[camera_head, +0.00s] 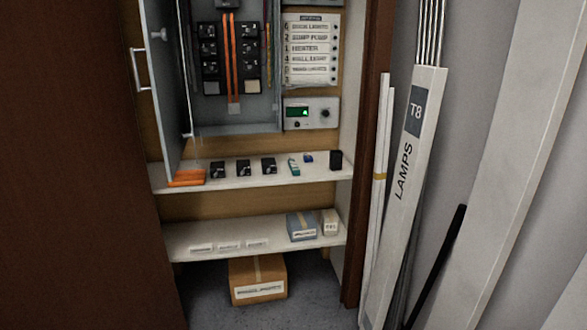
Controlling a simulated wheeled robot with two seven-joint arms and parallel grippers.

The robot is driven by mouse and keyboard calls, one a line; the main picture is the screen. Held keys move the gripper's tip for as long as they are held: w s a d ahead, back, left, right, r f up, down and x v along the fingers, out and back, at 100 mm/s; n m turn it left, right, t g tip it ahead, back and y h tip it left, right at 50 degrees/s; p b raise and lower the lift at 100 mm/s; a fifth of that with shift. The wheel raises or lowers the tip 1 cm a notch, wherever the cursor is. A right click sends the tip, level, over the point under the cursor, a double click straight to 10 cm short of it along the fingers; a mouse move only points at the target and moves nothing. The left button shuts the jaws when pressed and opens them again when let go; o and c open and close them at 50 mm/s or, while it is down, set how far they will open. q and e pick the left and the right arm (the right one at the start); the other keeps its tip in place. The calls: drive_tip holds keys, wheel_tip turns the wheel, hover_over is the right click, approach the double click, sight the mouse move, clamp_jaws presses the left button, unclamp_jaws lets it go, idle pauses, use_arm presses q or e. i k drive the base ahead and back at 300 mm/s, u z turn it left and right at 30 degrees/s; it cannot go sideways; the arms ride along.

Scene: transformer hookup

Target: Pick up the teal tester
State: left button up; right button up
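The teal tester (293,166) lies on the upper shelf (230,180), right of the middle. It is a small, slim piece, set at a slight slant. A small blue item (308,158) lies just right of it, and a black breaker-like block (269,166) stands to its left. Neither of my grippers shows in the head view.
An open electrical panel (230,70) hangs above the shelf, its door (160,75) swung out at left. Orange pieces (188,177), more black blocks (218,169) and a dark cup-like item (336,160) share the shelf. Lamp boxes (412,150) lean at right.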

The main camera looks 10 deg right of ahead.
sight(294, 167)
drive_tip(key=z, duration=0.4)
drive_tip(key=i, duration=1.45)
drive_tip(key=u, duration=0.2)
